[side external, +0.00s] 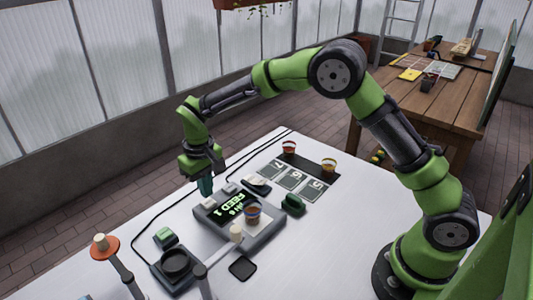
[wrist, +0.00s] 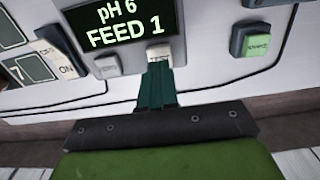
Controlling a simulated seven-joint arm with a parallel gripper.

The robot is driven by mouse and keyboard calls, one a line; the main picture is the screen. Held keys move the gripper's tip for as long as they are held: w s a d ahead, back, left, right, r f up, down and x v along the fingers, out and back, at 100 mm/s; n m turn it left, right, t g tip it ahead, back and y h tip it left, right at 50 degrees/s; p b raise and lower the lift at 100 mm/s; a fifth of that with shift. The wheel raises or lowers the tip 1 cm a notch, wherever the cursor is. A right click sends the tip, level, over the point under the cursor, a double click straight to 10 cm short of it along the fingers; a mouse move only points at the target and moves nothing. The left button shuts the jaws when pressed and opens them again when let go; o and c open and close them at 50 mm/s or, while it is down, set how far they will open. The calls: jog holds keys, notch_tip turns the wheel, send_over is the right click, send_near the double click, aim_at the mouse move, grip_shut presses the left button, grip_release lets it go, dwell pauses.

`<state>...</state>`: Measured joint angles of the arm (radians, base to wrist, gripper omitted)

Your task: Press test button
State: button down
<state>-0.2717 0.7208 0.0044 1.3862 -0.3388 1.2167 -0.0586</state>
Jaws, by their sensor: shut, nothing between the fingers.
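A grey console (side external: 262,238) on the white table has a lit display (side external: 228,208) reading "pH 6 FEED 1"; the display also shows in the wrist view (wrist: 118,25). Two small pale buttons sit along one edge of the display. One pale button (wrist: 158,53) is right at my fingertips; I cannot tell whether they touch it. The other pale button (wrist: 107,66) is to its left, its label too blurred to read. My gripper (wrist: 157,72) is shut and empty, its dark green fingers together. In the side view my gripper (side external: 206,188) points down at the console's far edge.
A green button (wrist: 256,44) marked "ADVANCE" sits on a separate box to the right. A small cup (side external: 253,213) stands on the console. Numbered cards (side external: 292,180) and two cups (side external: 289,147) (side external: 328,165) lie beyond. A black round dish unit (side external: 175,263) is at the near left.

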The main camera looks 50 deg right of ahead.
jog(key=shift+r, duration=2.65)
jog(key=shift+w, duration=0.1)
jog(key=s+d+r+m+t, duration=0.1)
jog(key=s+d+r+t, duration=0.1)
jog(key=s, duration=0.6)
jog(key=s+d+r+m+t+y, duration=0.1)
jog(key=s+d+r+t, duration=0.1)
jog(key=s+d+r, duration=0.3)
jog(key=s+d+r+m+t+y, duration=0.1)
jog(key=s+r, duration=0.4)
jog(key=s, duration=0.7)
jog(key=shift+s+d+r+m+t, duration=0.15)
jog(key=shift+d+r+m+t, duration=0.25)
jog(key=shift+d+t, duration=0.75)
